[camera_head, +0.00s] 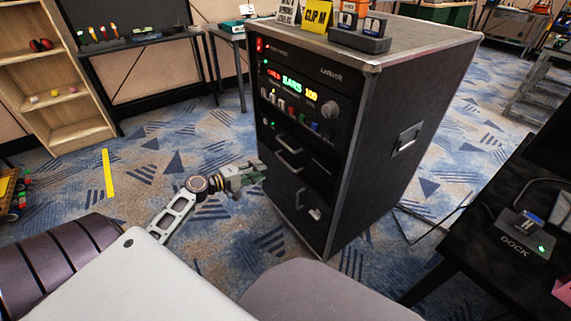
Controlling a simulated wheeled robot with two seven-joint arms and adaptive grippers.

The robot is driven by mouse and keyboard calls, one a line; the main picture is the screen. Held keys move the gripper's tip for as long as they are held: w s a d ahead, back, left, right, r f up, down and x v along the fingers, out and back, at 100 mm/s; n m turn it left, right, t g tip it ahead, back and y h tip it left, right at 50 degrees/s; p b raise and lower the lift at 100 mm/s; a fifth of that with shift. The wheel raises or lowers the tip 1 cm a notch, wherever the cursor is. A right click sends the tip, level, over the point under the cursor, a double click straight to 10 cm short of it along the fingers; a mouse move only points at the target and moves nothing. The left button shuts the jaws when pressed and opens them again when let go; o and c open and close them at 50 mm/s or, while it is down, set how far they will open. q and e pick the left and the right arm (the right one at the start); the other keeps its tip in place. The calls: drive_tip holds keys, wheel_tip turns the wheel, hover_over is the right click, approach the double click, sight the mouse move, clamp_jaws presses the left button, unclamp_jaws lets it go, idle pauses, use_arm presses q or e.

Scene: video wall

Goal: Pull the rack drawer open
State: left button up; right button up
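The rack (385,135) is a black case with metal edges, standing on the carpet in the middle of the view. Its front faces left and carries lit panels with knobs at the top. Below them is a drawer front with a pale bar handle (289,162), which looks flush with the rack front. A lower panel has an upright handle (299,199). My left gripper (260,172) is just left of the rack front, near the bar handle and apart from it in the picture. Its fingers are small, and I cannot tell their opening. My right gripper is out of view.
Battery packs in a dock (360,38) and a yellow sign (317,15) stand on the rack top. A black table (490,225) with a dock is at the right. A wooden shelf (80,133) is at the left. Carpet before the rack is open.

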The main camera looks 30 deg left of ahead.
sight(286, 163)
use_arm(q)
drive_tip(key=shift+b+x, duration=1.45)
drive_tip(key=shift+x, duration=5.25)
drive_tip(key=shift+r, duration=0.1)
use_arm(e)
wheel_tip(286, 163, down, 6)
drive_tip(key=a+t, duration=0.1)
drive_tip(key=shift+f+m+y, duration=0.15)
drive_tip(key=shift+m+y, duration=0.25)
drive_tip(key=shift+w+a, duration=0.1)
use_arm(q)
clamp_jaws()
drive_tip(key=shift+d, duration=0.1)
